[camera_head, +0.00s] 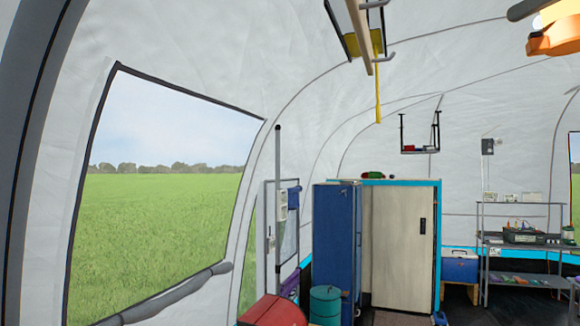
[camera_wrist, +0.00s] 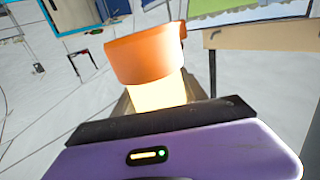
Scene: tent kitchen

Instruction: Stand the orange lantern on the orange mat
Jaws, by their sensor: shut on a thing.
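The orange lantern (camera_head: 556,36) is high at the top right corner of the head view, cut off by the frame edge. Its glowing pale part shows above its orange part there. In the wrist view the lantern (camera_wrist: 145,55) stands out beyond the dark edge of my purple gripper (camera_wrist: 162,118), glowing part nearest the gripper. My gripper is shut on the lantern. A dark grey part of my gripper (camera_head: 527,9) shows beside it in the head view. The lantern is in the air, touching no surface that I see. The orange mat is not in view.
A blue locker (camera_head: 336,250) and a pale cabinet (camera_head: 402,248) stand at the back. A metal shelf rack (camera_head: 522,240) with several items is at the right. A red box (camera_head: 272,312) and a teal drum (camera_head: 325,305) are low in front. A hanging rack (camera_head: 420,150) is overhead.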

